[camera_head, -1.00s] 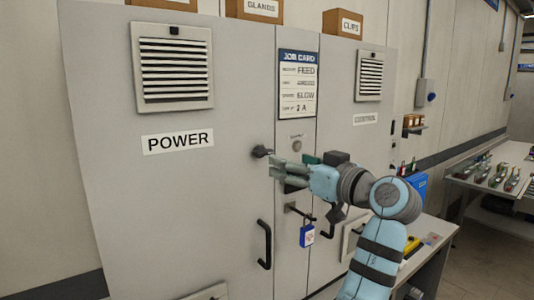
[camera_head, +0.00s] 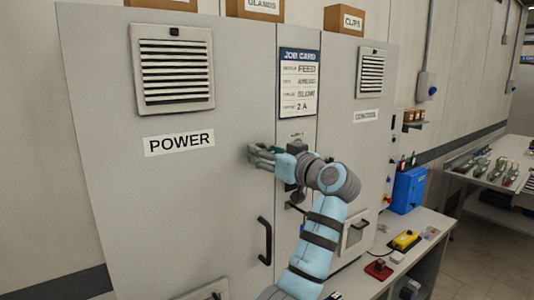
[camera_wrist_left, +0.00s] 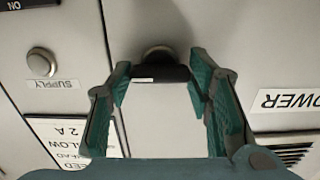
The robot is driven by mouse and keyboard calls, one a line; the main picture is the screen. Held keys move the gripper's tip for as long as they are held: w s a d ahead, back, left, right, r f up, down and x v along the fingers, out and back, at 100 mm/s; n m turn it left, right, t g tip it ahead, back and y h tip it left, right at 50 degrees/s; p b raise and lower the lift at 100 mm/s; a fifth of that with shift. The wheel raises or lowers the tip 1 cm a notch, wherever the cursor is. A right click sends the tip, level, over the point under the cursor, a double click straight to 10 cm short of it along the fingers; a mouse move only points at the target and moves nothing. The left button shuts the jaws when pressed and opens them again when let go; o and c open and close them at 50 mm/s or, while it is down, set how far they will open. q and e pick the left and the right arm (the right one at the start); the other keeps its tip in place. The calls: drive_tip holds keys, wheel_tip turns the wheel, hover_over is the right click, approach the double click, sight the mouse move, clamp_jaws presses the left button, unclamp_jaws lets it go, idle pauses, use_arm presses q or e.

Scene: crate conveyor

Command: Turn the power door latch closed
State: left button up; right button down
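The power door latch is a dark knob and lever on the grey POWER door (camera_head: 170,215). In the left wrist view the round dark latch base (camera_wrist_left: 157,51) is at the top middle. My left gripper (camera_head: 256,156) is at the latch in the head view and hides most of it. In the left wrist view its green-padded fingers (camera_wrist_left: 160,70) are apart, one on each side of the dark latch part. I see gaps beside the fingertips, but cannot tell whether either pad touches. My right gripper is not in view.
A black door handle (camera_head: 265,241) is below the gripper. The job card (camera_head: 299,83) is above it. The CONTROL door (camera_head: 345,150) is to the right.

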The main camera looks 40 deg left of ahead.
use_arm(q)
drive_tip(key=shift+c, duration=0.3)
drive_tip(key=n+b, duration=0.6)
drive_tip(key=n, duration=1.1)
drive_tip(key=shift+n+b, duration=0.4)
idle(0.4)
drive_tip(key=o, duration=1.1)
drive_tip(key=shift+o, duration=0.2)
